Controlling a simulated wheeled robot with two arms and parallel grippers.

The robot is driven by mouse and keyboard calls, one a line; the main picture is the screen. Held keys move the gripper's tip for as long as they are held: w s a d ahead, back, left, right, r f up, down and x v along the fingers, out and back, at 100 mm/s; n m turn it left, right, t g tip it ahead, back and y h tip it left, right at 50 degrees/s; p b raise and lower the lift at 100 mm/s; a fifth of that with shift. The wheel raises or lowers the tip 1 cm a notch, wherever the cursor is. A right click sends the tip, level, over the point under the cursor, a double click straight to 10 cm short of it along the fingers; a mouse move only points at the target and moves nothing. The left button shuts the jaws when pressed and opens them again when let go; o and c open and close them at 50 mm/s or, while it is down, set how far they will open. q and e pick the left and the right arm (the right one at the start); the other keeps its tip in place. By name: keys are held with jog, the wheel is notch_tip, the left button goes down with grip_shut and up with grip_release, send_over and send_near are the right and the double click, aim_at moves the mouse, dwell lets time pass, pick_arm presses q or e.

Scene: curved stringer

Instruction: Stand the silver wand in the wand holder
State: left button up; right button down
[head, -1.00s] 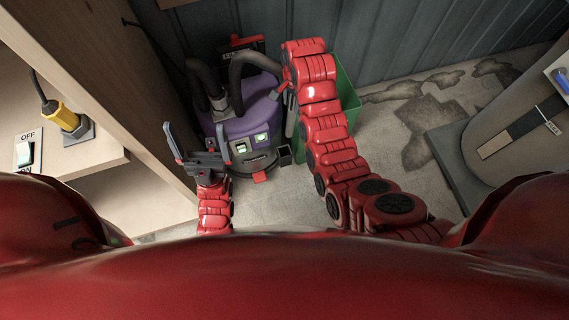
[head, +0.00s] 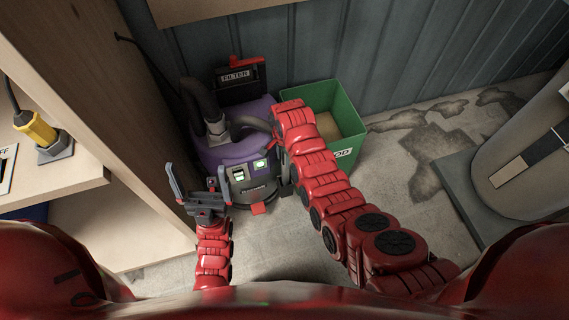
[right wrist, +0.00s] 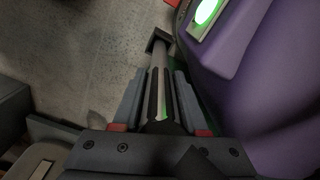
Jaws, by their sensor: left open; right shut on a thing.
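My right gripper (right wrist: 158,95) is shut on the silver wand (right wrist: 160,84), a pale tube between its two grey fingers with a dark square end piece (right wrist: 157,42) beyond them. In the head view the right arm reaches to the right side of the purple vacuum (head: 240,148), and the wand is mostly hidden by the arm. My left gripper (head: 198,182) is open and empty, left of the vacuum, with its fingers up. I cannot make out the wand holder for certain in either view.
A green bin (head: 349,107) stands behind the right arm. A black filter box (head: 237,83) is behind the vacuum. A wooden cabinet (head: 110,110) is close on the left. A grey plinth (head: 462,195) is at the right. Bare concrete floor (head: 400,160) lies between bin and plinth.

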notch_tip(320, 180, down, 4)
jog(key=shift+s+r, duration=0.1)
jog(key=shift+r, duration=0.15)
jog(key=shift+c, duration=2.2)
grip_release()
jog(key=shift+b, duration=0.3)
notch_tip(320, 180, up, 12)
jog(key=shift+r+p, duration=0.1)
jog(key=shift+p, duration=0.65)
